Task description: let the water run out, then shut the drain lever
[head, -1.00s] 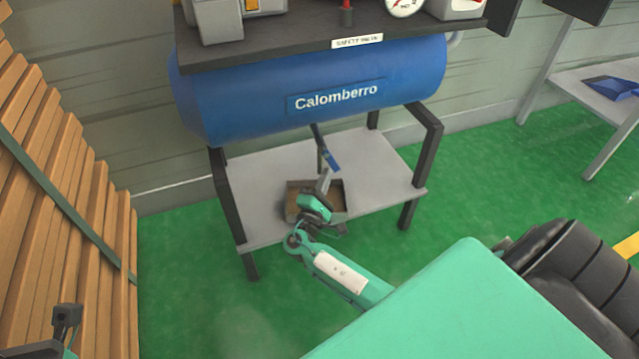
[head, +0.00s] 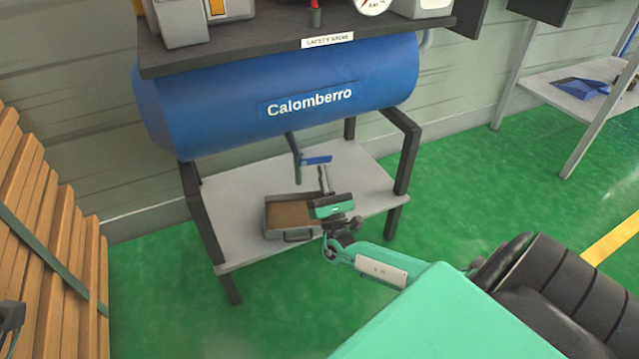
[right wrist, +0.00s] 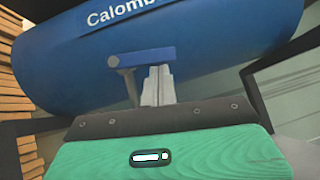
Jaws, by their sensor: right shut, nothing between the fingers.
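The blue drain lever (head: 317,160) sits on the dark drain pipe (head: 293,145) under the blue tank (head: 290,95). It lies about level, pointing right. In the right wrist view the lever (right wrist: 148,57) stretches across the pipe's end, just above the fingers. My right gripper (head: 323,172) is shut and empty, its fingertips pointing up just below the lever; I cannot tell whether they touch. The metal tray (head: 267,218) stands on the shelf, its inside brown. I see no water stream from the pipe. Of my left arm only a dark bit shows at the left edge.
The tank's dark legs (head: 404,160) frame the grey shelf (head: 235,200). Stacked wooden planks (head: 40,230) stand at the left. A side table with a blue dustpan (head: 582,88) is at the right. Green floor between is clear.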

